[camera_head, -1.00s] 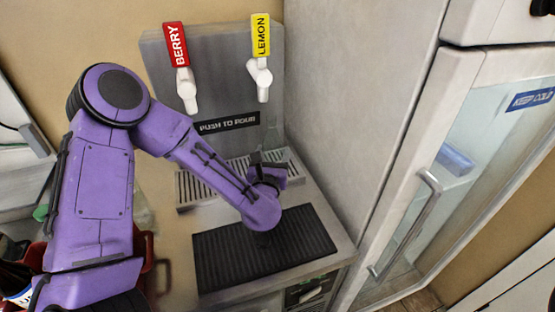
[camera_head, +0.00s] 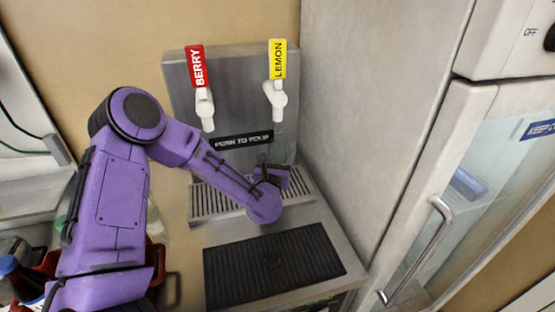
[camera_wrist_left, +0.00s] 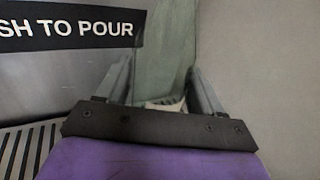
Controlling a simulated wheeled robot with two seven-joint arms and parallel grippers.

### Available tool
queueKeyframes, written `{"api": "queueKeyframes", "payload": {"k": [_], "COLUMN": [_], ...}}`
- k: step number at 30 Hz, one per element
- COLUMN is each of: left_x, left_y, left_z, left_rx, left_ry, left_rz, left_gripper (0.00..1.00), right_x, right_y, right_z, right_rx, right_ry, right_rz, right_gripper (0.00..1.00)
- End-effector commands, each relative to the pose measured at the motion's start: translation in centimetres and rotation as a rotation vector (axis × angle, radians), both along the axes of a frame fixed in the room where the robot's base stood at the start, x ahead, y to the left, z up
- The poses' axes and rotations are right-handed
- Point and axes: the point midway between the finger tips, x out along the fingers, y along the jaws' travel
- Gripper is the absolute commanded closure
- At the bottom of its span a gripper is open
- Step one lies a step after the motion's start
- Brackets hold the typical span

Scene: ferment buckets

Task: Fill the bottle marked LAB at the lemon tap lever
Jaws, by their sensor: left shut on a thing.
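The yellow LEMON tap lever (camera_head: 278,62) stands on the right of the steel dispenser, with its white spout (camera_head: 275,100) below. My left gripper (camera_head: 271,172) is over the drip tray below that spout. It is shut on a clear, greenish bottle (camera_wrist_left: 165,45), which shows between the fingers in the left wrist view. In the head view the bottle is mostly hidden and hard to make out against the steel. No LAB marking can be read on it, and I cannot tell if it holds liquid. My right gripper is not in view.
The red BERRY lever (camera_head: 195,66) is left of the lemon one. A slotted drip tray (camera_head: 215,203) runs under the taps, with a black ribbed mat (camera_head: 270,268) in front. A grey wall and glass-door fridge (camera_head: 465,190) bound the right. A red crate (camera_head: 155,255) stands at lower left.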

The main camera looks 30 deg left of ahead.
Motion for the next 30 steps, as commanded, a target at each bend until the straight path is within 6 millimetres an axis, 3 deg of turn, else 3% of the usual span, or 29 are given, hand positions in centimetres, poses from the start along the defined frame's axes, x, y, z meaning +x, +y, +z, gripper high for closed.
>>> {"api": "queueKeyframes", "payload": {"k": [30], "left_x": [-0.08], "left_y": [-0.08], "left_z": [0.15], "left_rx": [0.001], "left_ry": [-0.002], "left_rz": [0.0], "left_gripper": [0.78], "right_x": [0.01], "right_y": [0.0], "right_z": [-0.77], "right_rx": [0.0], "right_ry": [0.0], "right_rz": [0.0], "right_gripper": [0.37]}}
